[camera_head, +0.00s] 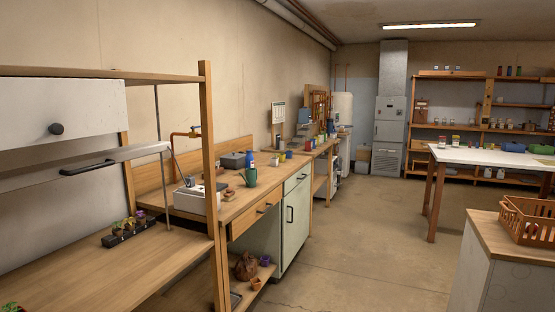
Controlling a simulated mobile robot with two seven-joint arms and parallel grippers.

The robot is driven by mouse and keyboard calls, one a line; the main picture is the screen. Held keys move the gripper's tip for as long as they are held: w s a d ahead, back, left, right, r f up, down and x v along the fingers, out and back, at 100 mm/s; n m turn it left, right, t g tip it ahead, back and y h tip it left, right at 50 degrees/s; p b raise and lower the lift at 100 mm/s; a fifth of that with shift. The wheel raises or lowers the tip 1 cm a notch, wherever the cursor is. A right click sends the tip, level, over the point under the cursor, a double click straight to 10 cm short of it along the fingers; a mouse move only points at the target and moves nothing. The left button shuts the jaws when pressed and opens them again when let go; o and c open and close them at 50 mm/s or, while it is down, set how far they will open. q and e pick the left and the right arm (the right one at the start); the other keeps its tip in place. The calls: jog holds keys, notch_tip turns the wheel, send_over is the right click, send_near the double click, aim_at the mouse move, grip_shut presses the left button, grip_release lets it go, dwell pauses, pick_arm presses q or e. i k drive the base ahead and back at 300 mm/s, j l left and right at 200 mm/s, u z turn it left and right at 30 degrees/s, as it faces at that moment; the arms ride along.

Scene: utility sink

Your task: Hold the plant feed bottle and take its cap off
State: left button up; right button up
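A small blue bottle (250,158) stands on the long wooden counter along the left wall, partly behind a green mug-shaped can (250,176). It may be the plant feed bottle, but it is too small to read a label or make out its cap. Neither of my grippers is in view.
A white sink (196,199) is set in the counter (215,205). A wooden bench with a shelf post (211,180) and seedlings in a black tray (130,231) is at near left. A white table (490,157) and orange basket (527,219) are right. The middle floor is clear.

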aim_at(249, 160)
jog(key=i+l+z, duration=0.1)
jog(key=i+z, duration=0.35)
jog(key=i, duration=2.1)
jog(key=i+u, duration=0.3)
jog(key=i, duration=0.2)
jog(key=i+l+u, duration=0.3)
jog(key=i, duration=0.15)
jog(key=i+l+u, duration=0.2)
jog(key=i+u, duration=0.2)
jog(key=i+l+u, duration=0.35)
jog(key=k+j, duration=0.1)
